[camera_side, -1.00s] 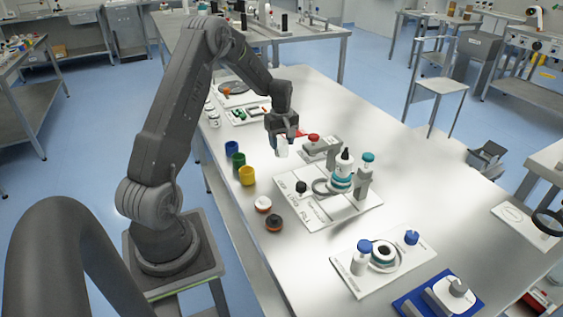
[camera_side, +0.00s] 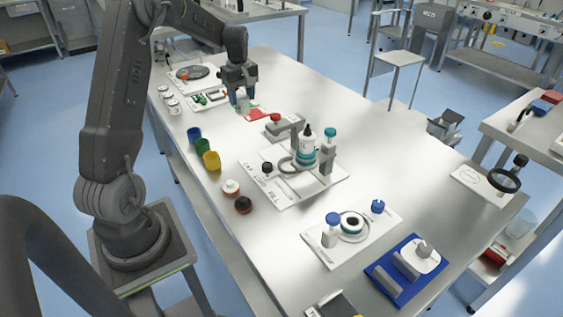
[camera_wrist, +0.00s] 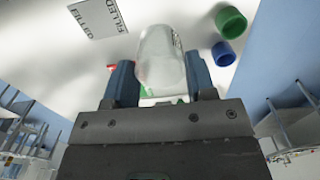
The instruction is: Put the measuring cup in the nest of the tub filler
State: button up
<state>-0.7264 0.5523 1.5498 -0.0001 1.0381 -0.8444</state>
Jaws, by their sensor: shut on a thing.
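My gripper (camera_side: 241,94) is over the far left part of the steel table. In the wrist view my gripper (camera_wrist: 160,82) is shut on a clear, rounded cup (camera_wrist: 160,58), which looks like the measuring cup. In the side view the cup is mostly hidden by the fingers. I cannot pick out an empty nest.
Blue (camera_side: 194,135), green (camera_side: 203,147) and yellow (camera_side: 211,161) cups stand along the left edge. A grey bracket with a red knob (camera_side: 275,118) stands behind the station. Another white board (camera_side: 345,250) lies to the front right.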

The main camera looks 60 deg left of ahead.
notch_tip(320, 180, up, 9)
jog(key=w+d+m, duration=0.3)
jog(key=d, duration=0.6)
jog(key=w+d+m, duration=0.2)
jog(key=w+d, duration=0.1)
jog(key=d, duration=0.5)
jog(key=shift+s+d+f, duration=0.1)
jog(key=shift+f, duration=5.15)
jog(key=shift+s+d+f, duration=0.1)
jog(key=shift+f, duration=5.15)
jog(key=o, duration=0.8)
jog(key=shift+f, duration=0.15)
jog(key=shift+o, duration=0.2)
